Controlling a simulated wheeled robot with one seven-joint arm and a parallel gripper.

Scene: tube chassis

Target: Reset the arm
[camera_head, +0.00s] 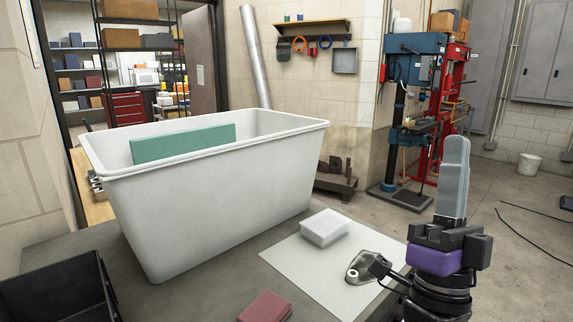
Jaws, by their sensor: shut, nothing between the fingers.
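My gripper (453,185) is at the right of the picture, pointing up. Its grey fingers are together, with nothing between them. It is above and to the right of the white sheet (300,272), clear of the objects on the table. My arm below it shows a purple band and runs out of the bottom edge.
A large white tub (225,205) with a green block (184,143) in it stands on the grey table (190,300). A white block (325,228) and a metal bracket (366,266) lie on the sheet. A red block (265,307) and black bin (55,295) are nearer.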

